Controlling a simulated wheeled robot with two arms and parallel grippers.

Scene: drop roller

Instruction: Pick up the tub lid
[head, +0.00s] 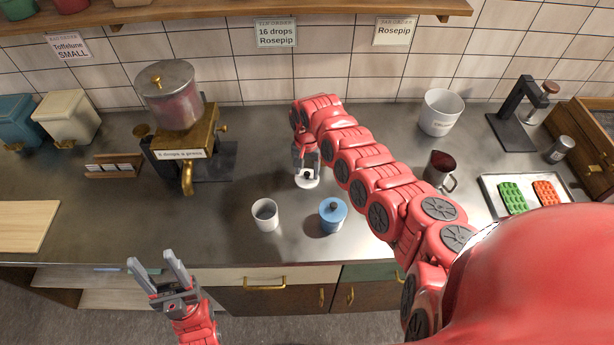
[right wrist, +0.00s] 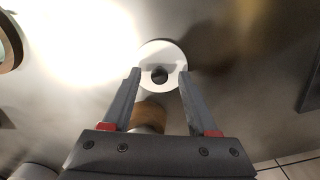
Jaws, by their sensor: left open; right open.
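A white round lid with a dark knob (head: 307,182) lies on the metal counter, left of the centre of my right arm. It also shows in the right wrist view (right wrist: 147,54), its knob between the fingertips in the picture. My right gripper (head: 306,167) is open over the lid and hides part of it in the head view; whether the fingers touch the knob I cannot tell. It also shows in the right wrist view (right wrist: 159,76). An open white tub (head: 265,214) stands to the lower left of the lid. My left gripper (head: 153,262) is open and empty, in front of the counter.
A lidded blue jar (head: 332,216) stands right of the white tub. A brass and metal dispenser (head: 185,140) is at the left. A dark mug (head: 439,171), a white bucket (head: 440,112) and a candy tray (head: 491,191) are at the right.

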